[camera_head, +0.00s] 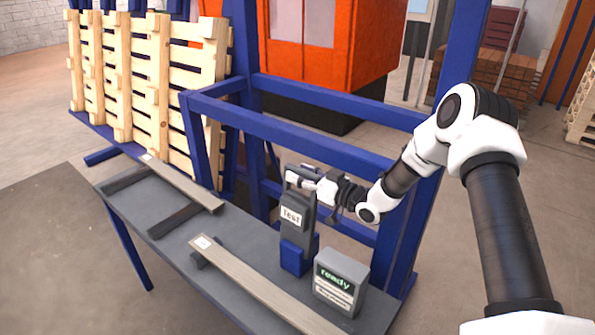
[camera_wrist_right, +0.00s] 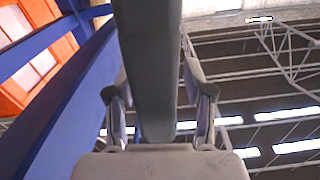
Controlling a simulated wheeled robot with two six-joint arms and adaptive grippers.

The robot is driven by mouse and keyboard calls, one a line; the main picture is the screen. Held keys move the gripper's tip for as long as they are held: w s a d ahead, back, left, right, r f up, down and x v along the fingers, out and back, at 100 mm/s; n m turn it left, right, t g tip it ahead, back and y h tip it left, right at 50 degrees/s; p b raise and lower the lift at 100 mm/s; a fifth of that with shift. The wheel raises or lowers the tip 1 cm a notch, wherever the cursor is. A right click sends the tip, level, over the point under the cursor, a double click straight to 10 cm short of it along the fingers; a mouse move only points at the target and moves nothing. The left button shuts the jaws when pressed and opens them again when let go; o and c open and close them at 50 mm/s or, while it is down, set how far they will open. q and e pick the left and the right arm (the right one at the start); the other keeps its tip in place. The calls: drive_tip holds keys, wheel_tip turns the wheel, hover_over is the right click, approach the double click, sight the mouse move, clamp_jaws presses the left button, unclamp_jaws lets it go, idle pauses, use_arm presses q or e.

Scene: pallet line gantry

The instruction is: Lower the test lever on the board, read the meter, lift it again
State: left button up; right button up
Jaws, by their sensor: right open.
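The test board (camera_head: 293,238) is a dark grey upright with a white "Test" label and a blue foot, standing on the grey bench. My right gripper (camera_head: 308,179) is at the top of this upright, reaching in from the right. In the right wrist view a long grey bar (camera_wrist_right: 152,60), apparently the lever, runs between the two spread fingers of my right gripper (camera_wrist_right: 160,95). The fingers are apart, and I see no clear grip on the bar. The meter (camera_head: 341,282) is a grey box right of the upright, showing green "ready". My left gripper is out of view.
Wooden planks (camera_head: 265,285) lie on the grey bench (camera_head: 240,228). A blue gantry frame (camera_head: 300,138) stands close behind the board and my right arm. Pallets (camera_head: 140,80) lean at the back left, and an orange machine (camera_head: 330,45) stands behind.

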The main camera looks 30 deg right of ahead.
drive_tip(key=shift+w+f, duration=0.15)
drive_tip(key=shift+w, duration=0.3)
drive_tip(key=shift+s, duration=0.2)
drive_tip(key=shift+c, duration=1.1)
clamp_jaws()
drive_tip(key=shift+a, duration=0.15)
drive_tip(key=shift+s+a+b, duration=0.25)
drive_tip(key=shift+a+b, duration=0.1)
drive_tip(key=shift+a, duration=0.15)
drive_tip(key=s+a+f+n+b, duration=0.1)
drive_tip(key=s+a+n+b, duration=0.1)
drive_tip(key=a, duration=0.4)
drive_tip(key=s+a+f+n+b, duration=0.1)
drive_tip(key=s+a+n+b, duration=0.2)
drive_tip(key=a+n+b, duration=0.2)
drive_tip(key=shift+s+a+f+b, duration=0.15)
drive_tip(key=shift+a+f+b, duration=0.1)
drive_tip(key=shift+a+b, duration=0.65)
drive_tip(key=shift+d, duration=0.1)
